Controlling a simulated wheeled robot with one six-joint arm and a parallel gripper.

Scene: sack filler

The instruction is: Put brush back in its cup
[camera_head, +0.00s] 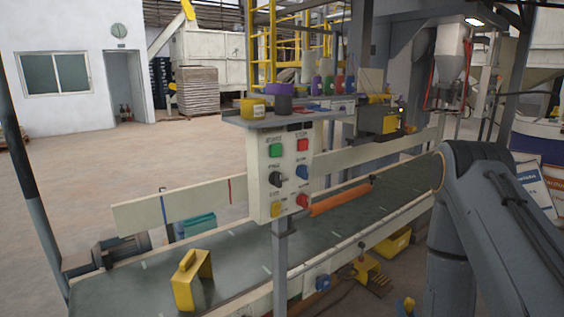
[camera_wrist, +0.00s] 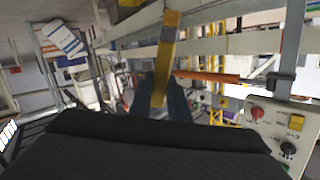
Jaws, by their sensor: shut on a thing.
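My gripper (camera_wrist: 168,98) shows in the wrist view, its two dark blue fingers shut on a long yellow bar-shaped thing, which looks like the brush (camera_wrist: 165,52). It sticks out beyond the fingertips, with a tan-gold block at its far end; I cannot make out bristles. In the head view my gripper and the brush are out of frame; only my arm shows at the right. On the shelf above the control panel stand a dark grey cup-like container (camera_head: 283,103) and a yellow container (camera_head: 252,108). I cannot tell which is the brush's cup.
The control panel (camera_head: 283,170) with coloured buttons stands on a post before the conveyor belt (camera_head: 235,262). An orange roller (camera_head: 340,198) lies along the rail. Several bottles (camera_head: 327,85) crowd the shelf's back. Floor at left is clear.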

